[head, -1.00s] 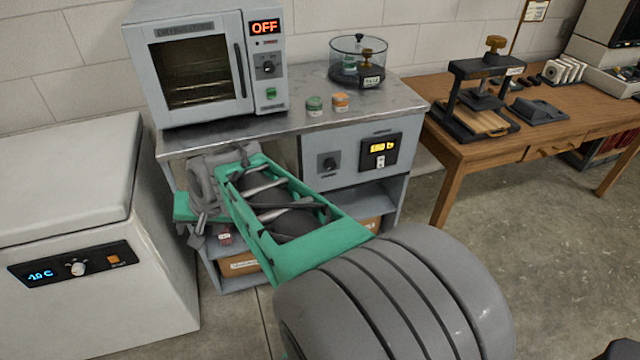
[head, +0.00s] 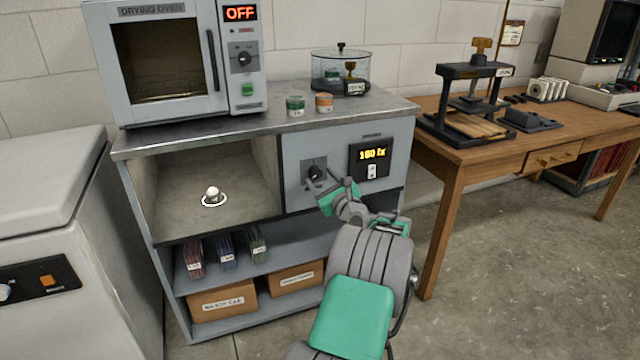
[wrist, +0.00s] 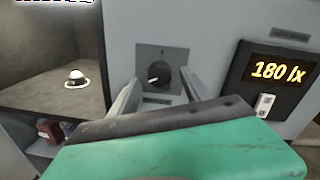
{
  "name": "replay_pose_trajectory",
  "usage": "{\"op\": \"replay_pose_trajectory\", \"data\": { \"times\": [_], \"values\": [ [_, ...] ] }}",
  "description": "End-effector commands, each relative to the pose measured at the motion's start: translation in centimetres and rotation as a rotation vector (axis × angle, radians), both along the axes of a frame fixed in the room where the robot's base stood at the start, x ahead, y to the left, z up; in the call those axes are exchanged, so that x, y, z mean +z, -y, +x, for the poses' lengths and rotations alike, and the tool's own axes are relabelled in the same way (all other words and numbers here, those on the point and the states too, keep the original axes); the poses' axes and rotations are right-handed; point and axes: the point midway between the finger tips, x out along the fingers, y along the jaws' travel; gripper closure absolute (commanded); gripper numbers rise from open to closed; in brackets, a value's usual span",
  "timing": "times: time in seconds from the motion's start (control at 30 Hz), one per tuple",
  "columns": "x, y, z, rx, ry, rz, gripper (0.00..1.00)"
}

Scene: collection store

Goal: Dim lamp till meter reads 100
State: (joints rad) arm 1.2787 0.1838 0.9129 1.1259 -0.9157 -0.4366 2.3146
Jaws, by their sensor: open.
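The dark dimmer knob (head: 313,173) sits on a square plate on the cabinet's grey front panel. In the wrist view the knob (wrist: 158,74) has a pale pointer mark at its lower left. The meter (head: 371,155) to its right reads 180 lx, clearest on the wrist view's display (wrist: 277,71). My gripper (head: 322,188) is in front of the panel, just below the knob in the head view. In the wrist view my gripper's (wrist: 158,92) fingers stand apart on either side of the knob; I cannot tell whether they touch it. A small white dome (head: 212,193) sits in the lit open bay.
The drying oven (head: 170,60), reading OFF, two small tins (head: 296,106) and a glass jar (head: 342,70) stand on the cabinet top. A white chest (head: 45,190) is at left. A wooden table (head: 440,150) with a press is at right. Boxes fill the lower shelf.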

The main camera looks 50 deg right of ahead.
Motion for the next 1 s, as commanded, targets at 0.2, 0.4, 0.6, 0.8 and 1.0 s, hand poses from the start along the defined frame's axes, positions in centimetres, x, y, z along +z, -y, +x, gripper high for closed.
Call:
{"op": "replay_pose_trajectory", "data": {
  "times": [0.2,0.4,0.6,0.8,1.0],
  "values": [
    [0.00,0.44,0.93,0.000,-0.001,0.000,0.44],
    [0.01,0.42,0.91,0.000,-0.001,0.000,0.50],
    [0.01,0.41,0.90,0.000,-0.001,0.000,0.66],
    [0.00,0.41,0.90,0.000,-0.001,0.000,0.82],
    [0.00,0.41,0.90,0.001,-0.002,0.000,0.99]
  ]
}}
